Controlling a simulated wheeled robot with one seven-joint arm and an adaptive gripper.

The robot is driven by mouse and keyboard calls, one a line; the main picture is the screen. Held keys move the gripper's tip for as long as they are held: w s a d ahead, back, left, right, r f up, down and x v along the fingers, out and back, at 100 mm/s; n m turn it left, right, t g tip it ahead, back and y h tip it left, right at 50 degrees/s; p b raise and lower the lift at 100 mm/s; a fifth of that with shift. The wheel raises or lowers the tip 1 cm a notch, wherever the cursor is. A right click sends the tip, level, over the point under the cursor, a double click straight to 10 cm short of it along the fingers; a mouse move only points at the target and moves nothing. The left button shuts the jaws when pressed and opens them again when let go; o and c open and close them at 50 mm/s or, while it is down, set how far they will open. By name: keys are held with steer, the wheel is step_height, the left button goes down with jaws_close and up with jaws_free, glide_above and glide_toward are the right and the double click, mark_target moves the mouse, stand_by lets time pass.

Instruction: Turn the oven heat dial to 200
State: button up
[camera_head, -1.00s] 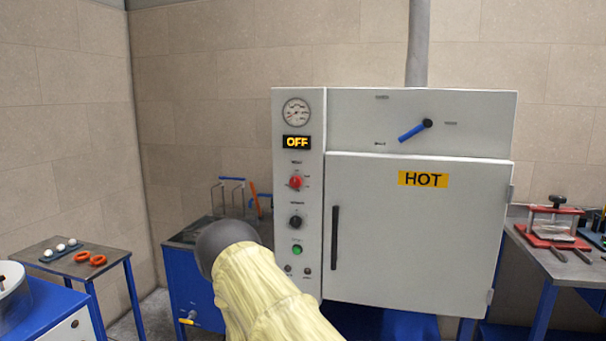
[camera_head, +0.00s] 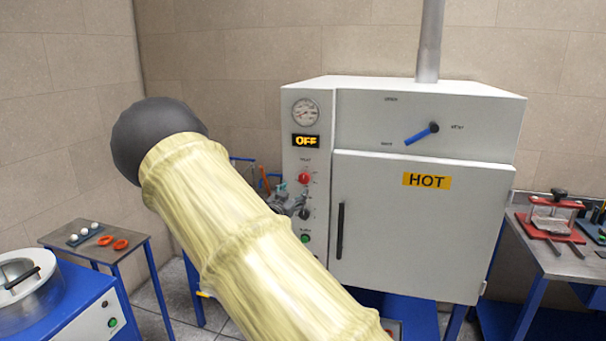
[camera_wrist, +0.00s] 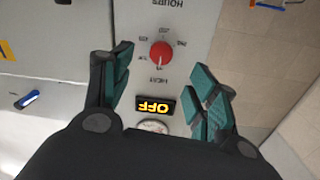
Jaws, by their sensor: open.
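The oven (camera_head: 415,215) is a white cabinet with a control panel on its left side. The red heat dial (camera_head: 303,178) sits on that panel, below a display (camera_head: 306,141) reading OFF. In the wrist view, which is upside down, the red dial (camera_wrist: 161,54) shows with HEAT lettering beside it and numbers around it. My gripper (camera_wrist: 162,64) is open, its teal-padded fingers on either side of the dial in that view, with nothing between them. In the head view my gripper (camera_head: 293,203) is in front of the panel, just below the red dial. No contact is visible.
A black dial (camera_head: 304,213) and a green button (camera_head: 305,238) are below the red dial. A gauge (camera_head: 305,112) is above the display. The oven door handle (camera_head: 340,230) and a blue lever (camera_head: 421,134) are to the right. A small table (camera_head: 140,240) stands left.

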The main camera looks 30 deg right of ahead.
mark_target(304, 179)
steer(key=p+x, duration=0.1)
steer(key=x, duration=0.2)
steer(key=r+p+x, duration=0.1)
steer(key=p+x, duration=0.1)
steer(key=x, duration=0.1)
steer(key=p+x, duration=0.1)
steer(key=x, duration=0.2)
steer(key=shift+w+r+p, duration=0.1)
steer(key=shift+r+p, duration=0.1)
steer(key=shift+p, duration=0.15)
steer(key=shift+p+x, duration=0.4)
steer(key=shift+x, duration=0.65)
steer(key=shift+f, duration=0.1)
steer(key=c, duration=1)
